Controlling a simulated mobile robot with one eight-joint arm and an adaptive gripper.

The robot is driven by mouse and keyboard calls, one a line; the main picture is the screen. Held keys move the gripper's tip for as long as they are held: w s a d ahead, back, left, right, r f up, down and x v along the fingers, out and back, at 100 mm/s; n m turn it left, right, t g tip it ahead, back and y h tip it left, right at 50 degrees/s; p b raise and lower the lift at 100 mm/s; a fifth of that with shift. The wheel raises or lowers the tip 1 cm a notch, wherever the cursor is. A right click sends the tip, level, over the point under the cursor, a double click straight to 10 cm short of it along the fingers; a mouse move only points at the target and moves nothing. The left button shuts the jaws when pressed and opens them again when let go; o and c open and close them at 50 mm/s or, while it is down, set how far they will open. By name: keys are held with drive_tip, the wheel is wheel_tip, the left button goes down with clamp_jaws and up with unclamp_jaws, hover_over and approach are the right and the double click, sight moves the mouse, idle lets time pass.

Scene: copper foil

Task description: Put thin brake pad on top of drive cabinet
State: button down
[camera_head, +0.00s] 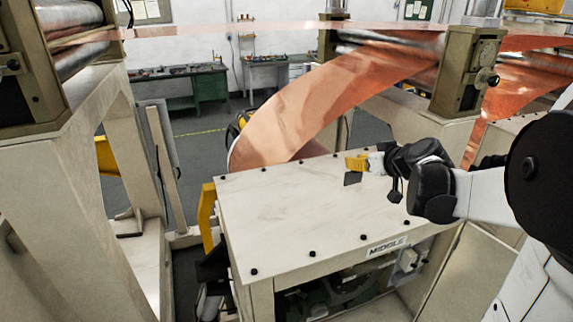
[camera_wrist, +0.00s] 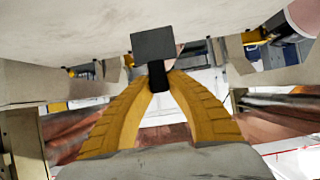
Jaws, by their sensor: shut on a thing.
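The thin brake pad is a small dark grey square plate (camera_head: 352,179); it also shows in the wrist view (camera_wrist: 153,45). My gripper (camera_head: 355,164), with yellow ribbed fingers, is shut on the pad's narrow dark end, as the wrist view shows at the fingertips (camera_wrist: 158,78). The drive cabinet (camera_head: 290,210) is a pale box with a flat top, dark bolts along its edges and a label on its front. In the head view the pad appears over the right back part of this top. I cannot tell whether it touches the surface.
A wide copper foil (camera_head: 320,105) loops down just behind the cabinet. A roller stand (camera_head: 467,75) is behind at the right, and a large pale frame (camera_head: 60,190) stands at the left. Green workbenches (camera_head: 200,88) are far back. The cabinet top is otherwise clear.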

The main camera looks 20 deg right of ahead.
hover_over(327, 201)
wheel_tip(327, 201, down, 4)
drive_tip(key=f, duration=0.1)
wheel_tip(327, 201, down, 3)
drive_tip(key=shift+r, duration=0.15)
drive_tip(key=shift+w+d+f, duration=0.1)
drive_tip(key=shift+w+f, duration=0.05)
drive_tip(key=shift+f, duration=0.3)
drive_tip(key=shift+f, duration=0.1)
drive_tip(key=c, duration=1.4)
unclamp_jaws()
drive_tip(key=shift+r, duration=0.2)
